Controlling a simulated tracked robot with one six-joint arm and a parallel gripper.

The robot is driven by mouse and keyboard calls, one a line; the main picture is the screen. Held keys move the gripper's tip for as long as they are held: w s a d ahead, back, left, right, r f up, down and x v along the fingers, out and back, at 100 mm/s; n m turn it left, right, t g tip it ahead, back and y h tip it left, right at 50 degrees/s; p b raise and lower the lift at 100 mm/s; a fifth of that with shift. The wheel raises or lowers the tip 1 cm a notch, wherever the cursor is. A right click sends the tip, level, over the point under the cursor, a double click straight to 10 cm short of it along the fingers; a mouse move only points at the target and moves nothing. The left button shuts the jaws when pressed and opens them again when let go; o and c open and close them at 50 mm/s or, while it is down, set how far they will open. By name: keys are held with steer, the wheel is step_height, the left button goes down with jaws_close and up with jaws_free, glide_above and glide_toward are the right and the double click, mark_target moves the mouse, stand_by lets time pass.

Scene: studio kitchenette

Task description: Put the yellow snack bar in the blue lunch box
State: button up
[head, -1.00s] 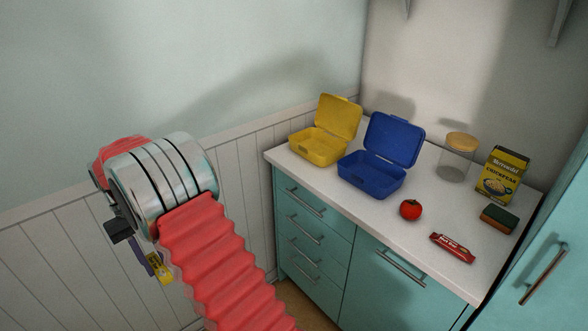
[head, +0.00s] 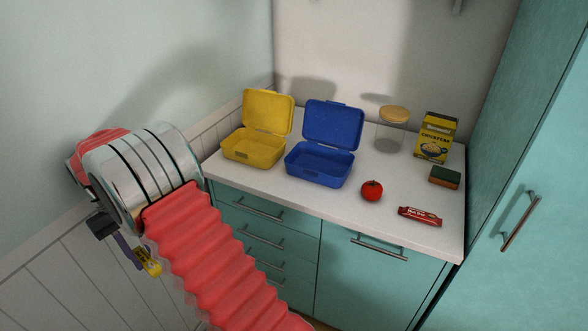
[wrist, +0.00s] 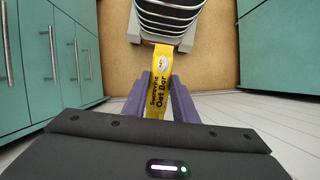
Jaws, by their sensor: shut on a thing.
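The yellow snack bar (wrist: 160,80) is held between the two purple fingers of my gripper (wrist: 161,98) in the wrist view. Its printed label reads "Oat Bar". In the head view the bar (head: 149,262) hangs at the lower left, below my wrist, and my gripper (head: 136,252) is partly hidden behind my arm. The blue lunch box (head: 318,166) stands on the counter with its lid open, to the right of my gripper and well apart from it. Its visible inside looks empty.
An open yellow lunch box (head: 252,150) stands left of the blue one on the counter (head: 330,200). A tomato (head: 372,191), a red bar (head: 420,216), a glass jar (head: 391,135), a chickpea box (head: 436,140) and a sponge (head: 445,177) are to the right. A tall teal cabinet (head: 520,170) borders the right.

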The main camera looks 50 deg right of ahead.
steer(key=shift+w+d, duration=0.25)
steer(key=shift+d, duration=0.1)
steer(key=shift+s+d, duration=0.1)
steer(key=shift+d, duration=0.2)
